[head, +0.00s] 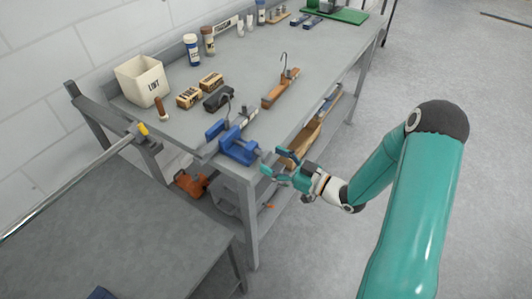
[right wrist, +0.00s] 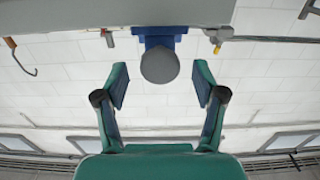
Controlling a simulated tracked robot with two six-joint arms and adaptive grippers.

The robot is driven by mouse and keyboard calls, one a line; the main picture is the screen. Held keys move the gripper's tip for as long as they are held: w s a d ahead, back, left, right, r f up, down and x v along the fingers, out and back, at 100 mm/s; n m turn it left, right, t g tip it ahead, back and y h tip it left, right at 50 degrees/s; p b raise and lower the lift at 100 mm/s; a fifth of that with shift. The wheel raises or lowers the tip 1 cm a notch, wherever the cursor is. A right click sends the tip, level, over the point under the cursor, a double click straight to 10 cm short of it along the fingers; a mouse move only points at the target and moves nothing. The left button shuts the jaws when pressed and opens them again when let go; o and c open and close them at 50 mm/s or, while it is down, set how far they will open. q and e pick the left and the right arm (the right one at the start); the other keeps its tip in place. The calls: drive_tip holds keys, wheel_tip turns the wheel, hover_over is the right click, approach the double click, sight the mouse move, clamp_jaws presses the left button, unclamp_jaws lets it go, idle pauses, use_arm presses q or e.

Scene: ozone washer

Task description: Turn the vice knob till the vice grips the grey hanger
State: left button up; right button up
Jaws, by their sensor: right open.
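The blue vice (head: 240,148) is at the near corner of the grey workbench. A grey hanger (head: 212,149) lies through its jaws, with a thin hook rising above. I cannot tell whether the jaws touch it. My right gripper (head: 273,162) is open, just off the bench edge in front of the vice. In the right wrist view, the round grey vice knob (right wrist: 160,65) shows between the two spread fingers, a little beyond their tips, with room on both sides. The blue vice body (right wrist: 160,36) is behind it. My left gripper is not in view.
A wooden hanger (head: 279,92) with a hook lies farther along the bench. Small boxes (head: 189,97), a dark object and a white LINT bin (head: 142,81) stand behind the vice. A lower grey table (head: 110,225) is at the near left. The floor at right is clear.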

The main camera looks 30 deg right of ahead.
drive_tip(key=shift+x, duration=1.4)
drive_tip(key=shift+c, duration=0.2)
drive_tip(key=c, duration=1.1)
drive_tip(key=shift+f+m, duration=0.15)
drive_tip(key=shift+m, duration=0.25)
drive_tip(key=shift+m+b, duration=0.55)
drive_tip(key=shift+m, duration=0.35)
drive_tip(key=o, duration=1.1)
drive_tip(key=shift+o, duration=0.2)
